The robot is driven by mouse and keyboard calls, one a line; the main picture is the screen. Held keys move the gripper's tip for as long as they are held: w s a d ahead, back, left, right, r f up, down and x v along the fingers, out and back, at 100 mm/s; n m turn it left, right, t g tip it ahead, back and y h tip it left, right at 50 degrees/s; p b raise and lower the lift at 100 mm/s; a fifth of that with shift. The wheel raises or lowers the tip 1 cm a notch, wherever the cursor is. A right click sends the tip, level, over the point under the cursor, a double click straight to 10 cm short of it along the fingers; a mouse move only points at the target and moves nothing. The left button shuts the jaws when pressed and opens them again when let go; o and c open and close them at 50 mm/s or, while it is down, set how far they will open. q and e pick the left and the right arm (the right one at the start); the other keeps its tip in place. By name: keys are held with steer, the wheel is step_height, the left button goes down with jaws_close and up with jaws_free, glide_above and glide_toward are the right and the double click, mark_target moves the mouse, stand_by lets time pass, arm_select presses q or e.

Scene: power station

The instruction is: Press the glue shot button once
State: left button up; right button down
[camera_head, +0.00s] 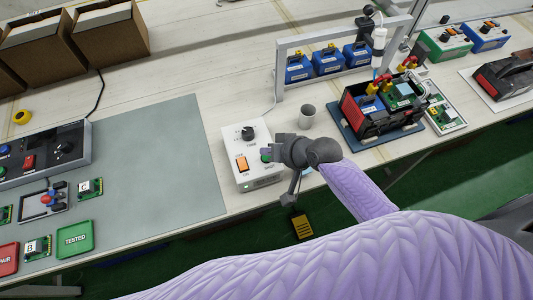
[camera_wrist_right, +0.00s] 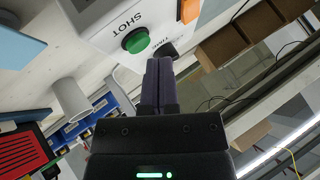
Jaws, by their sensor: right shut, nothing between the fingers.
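The white glue box (camera_head: 262,181) stands on the table in the middle of the head view, with a black knob, an orange switch (camera_head: 242,163) and a green button (camera_head: 265,155). In the right wrist view the green button (camera_wrist_right: 135,40) is labelled SHOT and shows in full. My right gripper (camera_head: 268,154) is at the box's right side, by the button, and partly covers it in the head view. Its fingers (camera_wrist_right: 160,64) are shut and empty, pointing at the box face beside the button; contact cannot be told. My left gripper is not in view.
A grey cup (camera_head: 306,116) stands behind my right gripper. A grey mat (camera_head: 165,165) lies to the left. The table's front edge is close.

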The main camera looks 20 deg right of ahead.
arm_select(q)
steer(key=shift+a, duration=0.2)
arm_select(e)
steer(key=shift+f, duration=0.4)
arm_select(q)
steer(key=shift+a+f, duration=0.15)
